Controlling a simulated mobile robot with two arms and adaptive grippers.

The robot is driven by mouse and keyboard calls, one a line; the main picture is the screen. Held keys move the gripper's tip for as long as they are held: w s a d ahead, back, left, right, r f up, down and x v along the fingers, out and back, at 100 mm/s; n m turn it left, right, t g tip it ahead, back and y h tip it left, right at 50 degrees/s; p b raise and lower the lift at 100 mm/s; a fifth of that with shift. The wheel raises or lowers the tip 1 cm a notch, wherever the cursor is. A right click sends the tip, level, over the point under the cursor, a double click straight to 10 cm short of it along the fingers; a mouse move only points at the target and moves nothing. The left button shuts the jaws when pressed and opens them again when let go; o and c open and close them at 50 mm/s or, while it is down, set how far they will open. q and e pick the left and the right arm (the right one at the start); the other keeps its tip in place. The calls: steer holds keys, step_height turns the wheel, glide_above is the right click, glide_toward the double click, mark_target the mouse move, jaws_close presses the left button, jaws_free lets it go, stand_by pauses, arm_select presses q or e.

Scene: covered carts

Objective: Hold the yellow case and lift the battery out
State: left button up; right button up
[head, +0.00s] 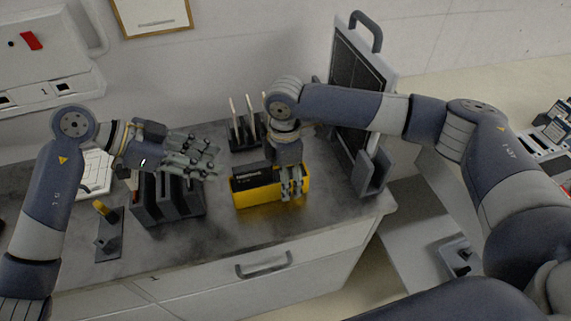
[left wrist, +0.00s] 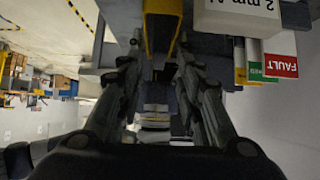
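The yellow case (head: 270,196) stands on the grey worktop in the middle of the head view. The black battery (head: 252,178) sits in it, its top showing above the yellow rim. My right gripper (head: 291,188) points down at the right part of the case, its fingers over the front side; whether they are closed on the wall is hard to tell. My left gripper (head: 208,165) is left of the case, above a dark slotted rack, with its fingers apart and empty. In the left wrist view its fingers (left wrist: 160,70) are spread.
The dark slotted rack (head: 168,203) stands left of the case. Upright pale-tipped sticks in a dark holder (head: 244,140) stand behind it. A tall panel with a handle (head: 352,85) rises at the right. A yellow-topped lever (head: 103,210) is at the left front. Bare worktop lies in front.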

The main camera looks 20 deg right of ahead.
steer(key=shift+f, duration=0.45)
steer(key=shift+c, duration=0.3)
steer(key=c, duration=1.2)
steer(key=shift+o, duration=0.2)
